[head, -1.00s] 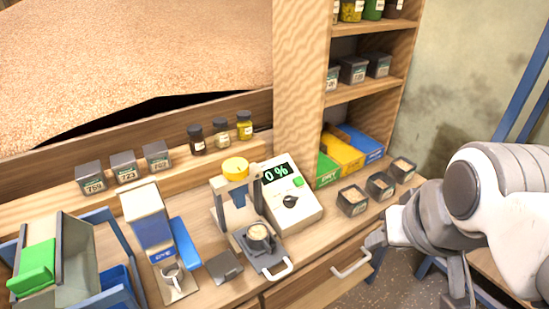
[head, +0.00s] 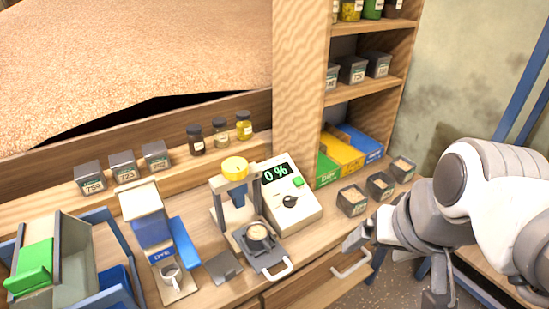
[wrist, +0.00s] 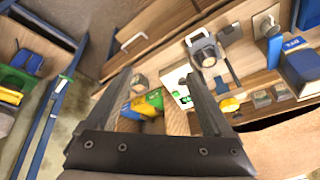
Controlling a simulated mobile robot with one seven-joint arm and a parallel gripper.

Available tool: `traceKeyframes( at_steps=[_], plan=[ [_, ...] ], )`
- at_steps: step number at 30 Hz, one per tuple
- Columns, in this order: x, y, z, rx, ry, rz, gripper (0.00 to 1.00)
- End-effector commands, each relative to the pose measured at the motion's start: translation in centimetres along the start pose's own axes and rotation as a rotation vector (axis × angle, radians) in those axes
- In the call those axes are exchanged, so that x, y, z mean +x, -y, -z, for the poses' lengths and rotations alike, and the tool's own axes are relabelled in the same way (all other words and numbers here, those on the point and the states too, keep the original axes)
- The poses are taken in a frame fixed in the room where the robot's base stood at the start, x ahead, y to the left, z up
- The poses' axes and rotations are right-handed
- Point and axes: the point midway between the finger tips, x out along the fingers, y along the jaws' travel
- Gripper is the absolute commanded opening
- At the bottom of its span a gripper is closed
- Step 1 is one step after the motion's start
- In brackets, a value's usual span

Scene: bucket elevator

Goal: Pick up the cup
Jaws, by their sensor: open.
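A small whitish cup (head: 171,273) with a handle stands on the base plate under the blue dispenser, at the lower left of the head view. A round holder with pale contents (head: 257,236) sits in the press beside the 0 % meter. My gripper (head: 362,236) is at the right, in front of the counter edge and well apart from the cup. In the wrist view my gripper (wrist: 160,72) has its two fingers spread with nothing between them. The counter equipment shows beyond the fingers.
A drawer handle (head: 351,265) juts from the front. A green-and-blue device (head: 35,265) is at the far left.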

Motion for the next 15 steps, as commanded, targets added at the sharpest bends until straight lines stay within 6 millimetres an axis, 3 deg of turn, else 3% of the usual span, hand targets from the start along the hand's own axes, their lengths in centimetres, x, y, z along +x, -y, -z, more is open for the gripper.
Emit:
traceKeyframes(
  at_steps=[3, 8, 15],
  plan=[
    [4.0, 1.6, -1.7, 0.195, 0.144, 0.099, 1.00],
    [8.2, 4.4, -2.9, 0.522, 0.342, 0.246, 1.00],
    [13.6, 7.6, -2.1, 1.053, 0.599, 0.444, 1.00]
  ],
)
